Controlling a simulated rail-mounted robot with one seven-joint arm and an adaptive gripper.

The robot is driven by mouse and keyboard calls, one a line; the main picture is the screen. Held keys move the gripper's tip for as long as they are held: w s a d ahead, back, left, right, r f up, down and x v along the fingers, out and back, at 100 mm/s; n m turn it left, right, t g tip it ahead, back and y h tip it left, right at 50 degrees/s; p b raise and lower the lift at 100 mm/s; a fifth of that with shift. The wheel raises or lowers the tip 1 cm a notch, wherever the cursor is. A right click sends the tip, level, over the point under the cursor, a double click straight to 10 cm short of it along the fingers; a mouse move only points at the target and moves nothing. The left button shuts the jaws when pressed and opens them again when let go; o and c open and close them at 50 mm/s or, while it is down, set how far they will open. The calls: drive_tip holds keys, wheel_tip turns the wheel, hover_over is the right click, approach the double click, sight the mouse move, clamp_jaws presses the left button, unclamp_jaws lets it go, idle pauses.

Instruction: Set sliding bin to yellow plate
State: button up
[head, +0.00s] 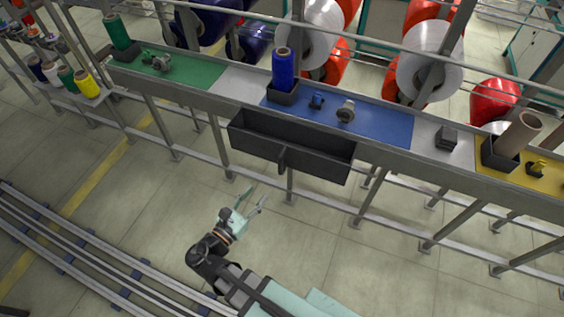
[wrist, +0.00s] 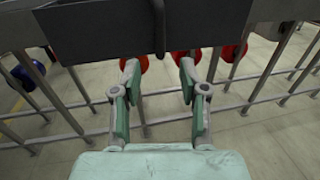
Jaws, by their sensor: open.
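The sliding bin (head: 290,147) is a long dark open box hung on the front of the counter, below the blue plate. A dark tab or handle (head: 282,158) sticks out at the middle of its front. The bin (wrist: 110,30) fills the top of the wrist view. The yellow plate (head: 545,184) lies on the counter at the far right, well right of the bin. My gripper (head: 255,200) is open and empty, below and in front of the bin, apart from it. Its two fingers (wrist: 160,80) are spread in the wrist view, with the tab above and between them.
The counter holds a green plate (head: 190,73) at left and a blue plate (head: 380,119) in the middle. A brown bobbin (head: 517,135) stands in a dark holder on the yellow plate. Counter legs and low rails stand behind my gripper. The floor before the counter is clear.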

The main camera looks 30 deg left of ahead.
sight(279, 167)
drive_tip(key=w+p, duration=0.4)
drive_tip(key=w, duration=0.9)
drive_tip(key=shift+w, duration=0.3)
clamp_jaws()
